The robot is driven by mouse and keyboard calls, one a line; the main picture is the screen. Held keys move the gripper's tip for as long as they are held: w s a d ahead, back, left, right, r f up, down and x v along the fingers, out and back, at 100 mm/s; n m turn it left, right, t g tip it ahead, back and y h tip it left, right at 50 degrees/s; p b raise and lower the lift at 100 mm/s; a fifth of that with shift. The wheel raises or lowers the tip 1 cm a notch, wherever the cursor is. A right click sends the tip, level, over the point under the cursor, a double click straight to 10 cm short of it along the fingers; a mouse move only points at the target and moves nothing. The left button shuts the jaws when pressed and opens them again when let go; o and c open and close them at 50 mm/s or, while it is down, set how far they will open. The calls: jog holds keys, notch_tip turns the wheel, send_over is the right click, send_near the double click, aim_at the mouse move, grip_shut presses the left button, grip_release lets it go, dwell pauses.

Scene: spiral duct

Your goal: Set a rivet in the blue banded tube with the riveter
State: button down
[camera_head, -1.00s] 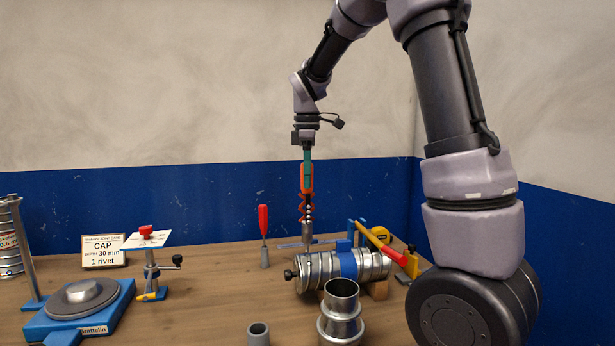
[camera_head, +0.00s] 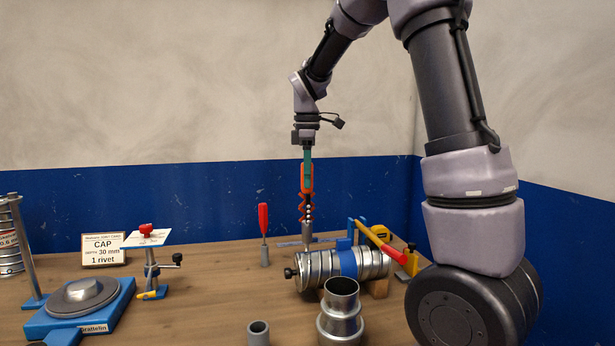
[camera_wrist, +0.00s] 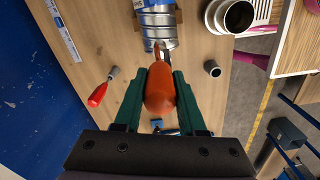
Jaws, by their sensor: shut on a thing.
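The blue banded tube (camera_head: 349,264) is a silver ribbed duct lying on its side on the table, with a blue band around it. It also shows at the top of the wrist view (camera_wrist: 157,18). My gripper (camera_head: 307,160) points down and is shut on the orange riveter (camera_head: 306,178). In the wrist view the green fingers of my gripper (camera_wrist: 160,95) clasp the riveter's orange body (camera_wrist: 160,90). The riveter's nose hangs at the tube's upper side, left of the blue band. I cannot tell whether it touches.
A red-handled tool (camera_head: 264,225) stands left of the tube. A silver stepped fitting (camera_head: 341,318) and a grey cup (camera_head: 258,333) stand in front. A blue scale (camera_head: 80,312), a sign (camera_head: 103,249) and a small stand (camera_head: 150,270) are at the left. A yellow-and-red tool (camera_head: 385,245) is behind right.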

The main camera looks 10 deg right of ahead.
jog(key=shift+s+f, duration=0.1)
jog(key=shift+f, duration=0.45)
dwell(1.4)
